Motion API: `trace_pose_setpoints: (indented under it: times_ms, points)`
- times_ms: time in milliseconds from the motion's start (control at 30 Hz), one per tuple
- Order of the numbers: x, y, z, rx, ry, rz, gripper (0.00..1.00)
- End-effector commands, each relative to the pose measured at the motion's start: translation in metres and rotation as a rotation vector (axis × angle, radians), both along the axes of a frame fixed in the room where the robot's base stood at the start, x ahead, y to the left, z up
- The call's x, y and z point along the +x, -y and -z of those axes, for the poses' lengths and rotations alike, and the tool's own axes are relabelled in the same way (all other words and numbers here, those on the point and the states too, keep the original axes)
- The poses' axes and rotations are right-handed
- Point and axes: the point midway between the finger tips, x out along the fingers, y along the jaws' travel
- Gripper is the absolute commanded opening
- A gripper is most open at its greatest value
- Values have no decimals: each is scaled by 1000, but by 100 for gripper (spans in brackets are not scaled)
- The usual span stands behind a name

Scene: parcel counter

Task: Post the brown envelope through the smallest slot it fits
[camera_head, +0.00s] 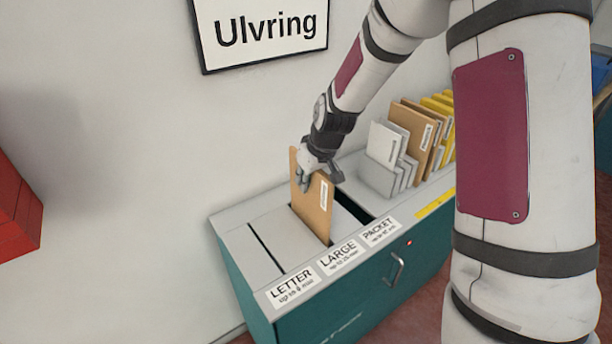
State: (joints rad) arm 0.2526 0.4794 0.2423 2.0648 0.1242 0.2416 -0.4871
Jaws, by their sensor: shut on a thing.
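The brown envelope (313,207) stands upright over the counter top, with a white label near its upper right edge. My gripper (304,180) is shut on its upper part. The envelope's lower edge lines up with the middle slot, behind the LARGE label (338,255). I cannot tell how far, if at all, it is inside; the envelope hides that slot. The narrow LETTER slot (265,248) is open to the left. The wider PACKET slot (353,207) is to the right, partly seen behind the envelope.
The teal cabinet (350,310) has a grey top and a front handle (397,270). Racks of white, brown and yellow envelopes (412,140) stand on its right part, near my arm. A wall sign reading Ulvring (265,28) hangs behind. A red box (15,210) is at far left.

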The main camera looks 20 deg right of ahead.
Motion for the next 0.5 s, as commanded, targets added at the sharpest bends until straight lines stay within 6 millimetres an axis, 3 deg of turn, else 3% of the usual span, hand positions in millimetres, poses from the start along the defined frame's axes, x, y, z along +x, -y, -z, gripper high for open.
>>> trace_pose_setpoints:
  times_ms: [500]
  points:
    - [0, 0, 30, 1, -1, 1, 0]
